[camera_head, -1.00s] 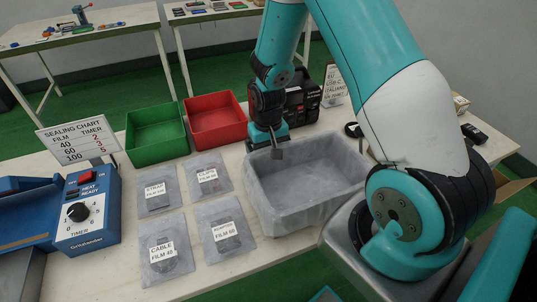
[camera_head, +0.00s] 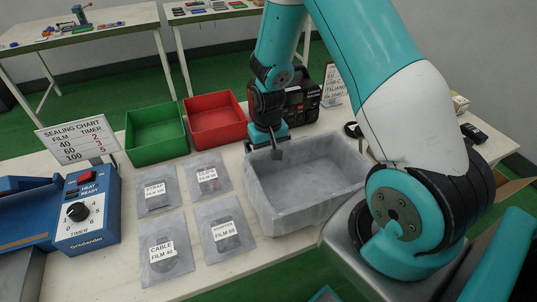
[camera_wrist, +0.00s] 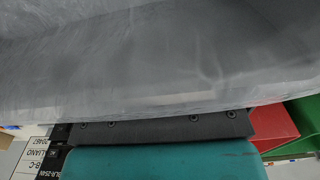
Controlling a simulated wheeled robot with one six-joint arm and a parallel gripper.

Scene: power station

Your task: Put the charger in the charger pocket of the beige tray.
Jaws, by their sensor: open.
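I cannot make out a beige tray with a charger pocket in either view, and no object is clearly the charger. A black handheld-size item (camera_head: 474,133) lies at the far right of the table, too small to identify. My gripper (camera_head: 277,153) points down at the left rear edge of a grey lined bin (camera_head: 290,213), and its jaws are open with nothing seen between them. In the wrist view the bin's grey lining (camera_wrist: 160,60) fills the upper part, and a dark part of my gripper lies below it.
A green bin (camera_head: 156,142) and a red bin (camera_head: 217,130) stand behind several labelled clear packets, such as CABLE (camera_head: 165,262). A blue sealer (camera_head: 88,212) and chart (camera_head: 78,145) are left. A black boxy device (camera_head: 303,105) stands behind my gripper.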

